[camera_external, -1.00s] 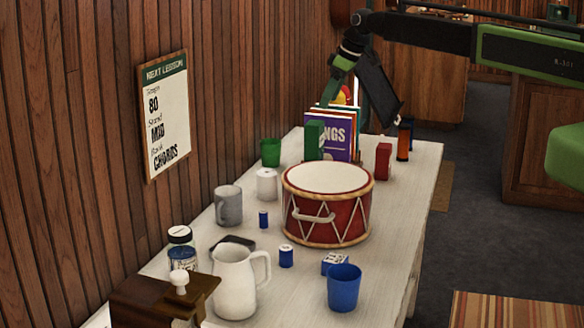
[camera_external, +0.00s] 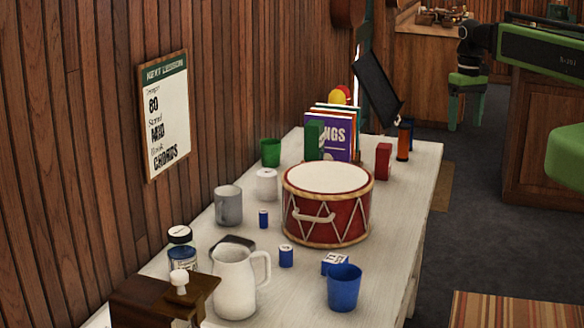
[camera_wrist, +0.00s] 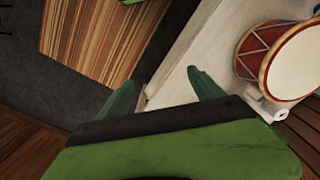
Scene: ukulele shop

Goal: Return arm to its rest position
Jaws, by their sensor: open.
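My gripper (camera_external: 466,111) hangs at the upper right of the external view, past the table's right edge, with its two green fingers apart and pointing down. It also shows in the wrist view (camera_wrist: 163,90), where the fingers are spread with nothing between them. My arm (camera_external: 540,47) runs level from the right edge of the external view to the gripper. The white table (camera_external: 405,215) lies to the left of the gripper, and the gripper touches nothing that I can see.
A red drum (camera_external: 326,215) stands mid-table, with a white pitcher (camera_external: 234,285), a blue cup (camera_external: 344,288) and books (camera_external: 329,139) around it. A black panel (camera_external: 377,88) stands tilted at the table's far end. Wooden counters (camera_external: 540,150) stand behind and right.

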